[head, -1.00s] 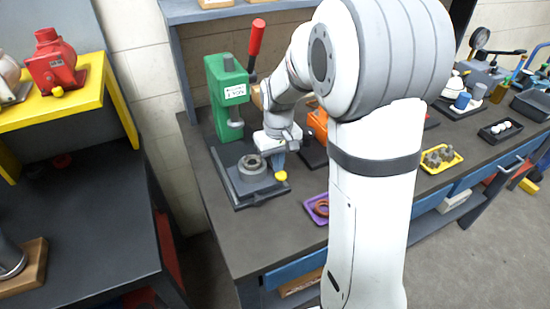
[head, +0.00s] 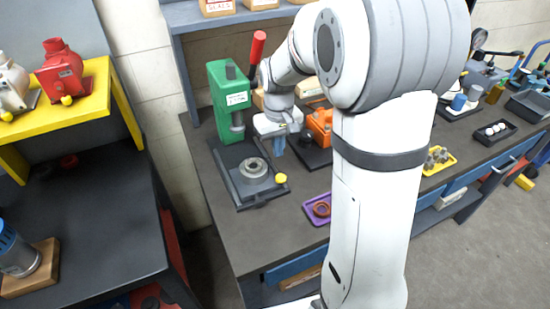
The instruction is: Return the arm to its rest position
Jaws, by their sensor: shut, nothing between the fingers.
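My gripper (head: 280,146) is at the end of my white and grey arm, above the workbench (head: 240,225). Its fingers point down and are shut with nothing between them. It hangs just behind and to the right of the grey ring part (head: 254,167) on the base of the green press (head: 229,95), apart from it. My upper arm fills the middle right of the view and hides part of the bench.
An orange motor (head: 319,125) stands close to the right of my gripper. The press has a red-gripped lever (head: 257,47). A red motor (head: 62,70) stands on a yellow shelf (head: 85,97) at left.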

